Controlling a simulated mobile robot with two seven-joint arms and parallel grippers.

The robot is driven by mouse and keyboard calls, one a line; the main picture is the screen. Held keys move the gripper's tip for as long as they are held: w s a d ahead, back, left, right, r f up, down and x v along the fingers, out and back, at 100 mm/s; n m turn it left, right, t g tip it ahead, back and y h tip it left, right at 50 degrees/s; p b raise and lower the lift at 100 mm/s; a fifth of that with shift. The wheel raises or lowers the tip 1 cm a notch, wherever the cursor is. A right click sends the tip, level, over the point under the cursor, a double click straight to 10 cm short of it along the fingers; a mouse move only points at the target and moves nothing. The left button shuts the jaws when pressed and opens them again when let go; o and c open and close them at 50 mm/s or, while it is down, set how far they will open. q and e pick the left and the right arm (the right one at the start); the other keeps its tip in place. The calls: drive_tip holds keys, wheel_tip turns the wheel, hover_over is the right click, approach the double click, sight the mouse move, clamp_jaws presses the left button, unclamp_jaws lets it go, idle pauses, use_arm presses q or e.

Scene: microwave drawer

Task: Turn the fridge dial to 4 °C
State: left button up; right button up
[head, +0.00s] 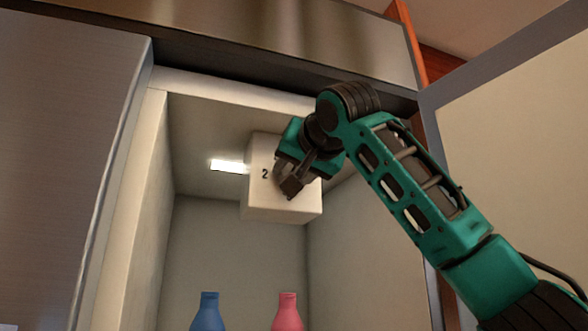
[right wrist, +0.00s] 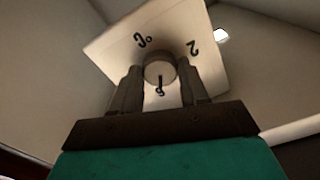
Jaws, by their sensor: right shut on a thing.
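The fridge dial (right wrist: 159,68) is a small round grey knob on the front of a white box (head: 262,208) inside the fridge, near its ceiling. My right gripper (head: 289,183) is shut on the dial, one finger on each side of it. In the head view the gripper hides most of the dial, and a "2" shows left of it. The right wrist view shows the "2" and other marks around the knob, turned and hard to read. A dark line on the knob points toward the lower mark in that view. My left gripper is not in view.
A blue bottle (head: 208,313) and a pink bottle (head: 286,313) stand low in the fridge. A lit lamp (head: 229,166) is left of the box. The fridge walls are close on both sides, and an open door (head: 520,130) is at the right.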

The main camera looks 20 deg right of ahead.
drive_tip(key=n, duration=1.1)
idle(0.3)
drive_tip(key=shift+n, duration=0.3)
drive_tip(key=o, duration=1.1)
drive_tip(key=shift+c, duration=0.2)
drive_tip(key=shift+s, duration=0.1)
